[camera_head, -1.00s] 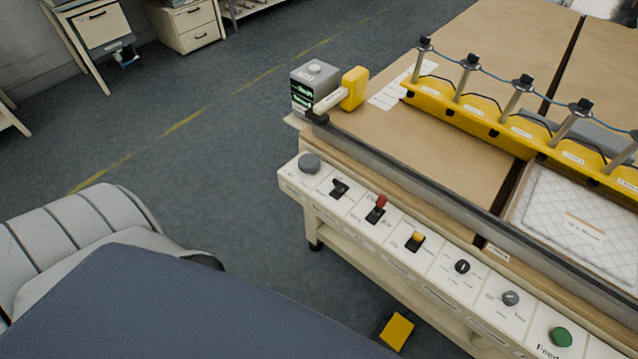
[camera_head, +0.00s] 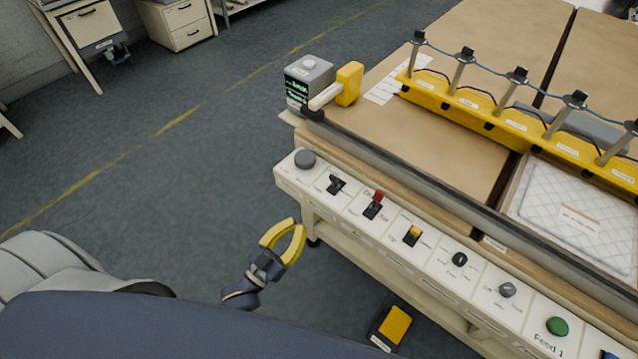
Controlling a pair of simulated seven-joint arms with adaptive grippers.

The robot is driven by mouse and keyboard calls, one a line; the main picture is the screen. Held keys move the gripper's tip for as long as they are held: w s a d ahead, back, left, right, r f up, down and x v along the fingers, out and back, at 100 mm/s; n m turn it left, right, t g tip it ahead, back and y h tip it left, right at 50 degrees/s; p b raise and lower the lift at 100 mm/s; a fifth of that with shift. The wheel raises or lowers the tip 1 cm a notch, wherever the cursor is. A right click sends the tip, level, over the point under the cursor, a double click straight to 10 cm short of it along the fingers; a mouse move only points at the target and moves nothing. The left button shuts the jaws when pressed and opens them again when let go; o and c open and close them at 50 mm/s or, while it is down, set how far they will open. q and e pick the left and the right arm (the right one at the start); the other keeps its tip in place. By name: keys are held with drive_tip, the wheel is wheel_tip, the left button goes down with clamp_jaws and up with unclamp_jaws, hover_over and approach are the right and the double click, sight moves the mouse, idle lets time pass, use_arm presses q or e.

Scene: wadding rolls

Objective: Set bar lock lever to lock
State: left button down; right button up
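Small levers stand on the white control panel (camera_head: 430,262) along the table's near edge: a black one (camera_head: 336,184), a red-tipped one (camera_head: 374,203) and a yellow-tipped one (camera_head: 412,235). A larger yellow-ended handle (camera_head: 348,84) sits by the grey box at the bar's left end. The labels are too small to read, so I cannot tell which is the bar lock lever. My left gripper (camera_head: 296,224), with curved yellow fingers, is left of and below the panel, apart from every lever. Its fingertips look close together, with a gap between the fingers lower down. My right gripper is not in view.
A grey box with a green display (camera_head: 309,82) stands at the table's corner. A yellow rail with several posts (camera_head: 470,103) crosses the tabletop. A yellow pedal (camera_head: 395,326) lies on the floor below the panel. The floor left of the table is clear.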

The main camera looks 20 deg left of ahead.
sight(332, 178)
use_arm(q)
drive_tip(key=shift+s+r, duration=0.1)
drive_tip(key=shift+r, duration=0.3)
drive_tip(key=x, duration=1.4)
drive_tip(key=shift+a+r, duration=0.1)
drive_tip(key=shift+r, duration=0.1)
drive_tip(key=shift+w+r+g, duration=0.25)
drive_tip(key=shift+g, duration=0.15)
idle(0.9)
